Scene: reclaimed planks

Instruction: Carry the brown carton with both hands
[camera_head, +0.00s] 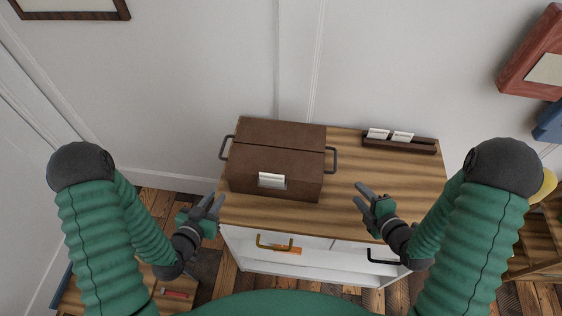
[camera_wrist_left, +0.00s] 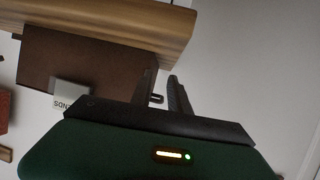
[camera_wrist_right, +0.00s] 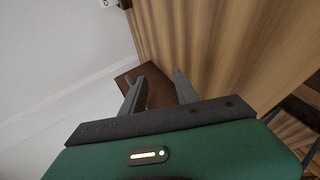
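The brown carton (camera_head: 276,160) sits upright on the wooden top of a white cabinet (camera_head: 240,213). It has a dark handle on its left side (camera_head: 225,147) and another on its right side (camera_head: 331,160), with a white label on its front. My left gripper (camera_head: 214,201) is open and empty, in front and to the left of the carton, apart from it. The carton (camera_wrist_left: 85,62) also shows in the left wrist view. My right gripper (camera_head: 361,195) is open and empty, right of the carton and apart from it. A brown surface shows beyond its fingers in the right wrist view.
A dark rack with white cards (camera_head: 410,146) lies at the cabinet's back right. The top is clear right of the carton. The wall (camera_head: 230,60) is close behind. Drawer handles (camera_head: 274,242) stick out in front. A low wooden surface with a red-handled item (camera_head: 174,293) is at lower left.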

